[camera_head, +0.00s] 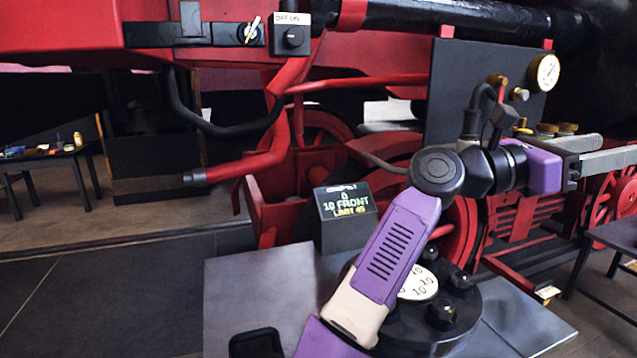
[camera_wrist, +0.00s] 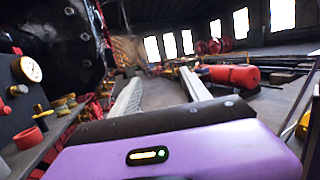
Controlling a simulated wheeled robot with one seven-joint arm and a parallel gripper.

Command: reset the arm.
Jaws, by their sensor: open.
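My purple arm rises from the bottom middle of the head view and bends at a dark joint. My gripper (camera_head: 606,152) points to the right there, and its far end is cut off by the picture edge. In the wrist view my gripper (camera_wrist: 160,92) shows two pale fingers spread apart with nothing held between them. The gripper is in the air beside the dark gauge panel (camera_head: 462,78), which stands behind the wrist.
A round gauge (camera_head: 545,72) is on the panel; it also shows in the wrist view (camera_wrist: 31,69). A dark table (camera_head: 612,236) stands at right. A red cylinder (camera_wrist: 235,76) lies beyond the fingers. Floor at left (camera_head: 110,290) is clear.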

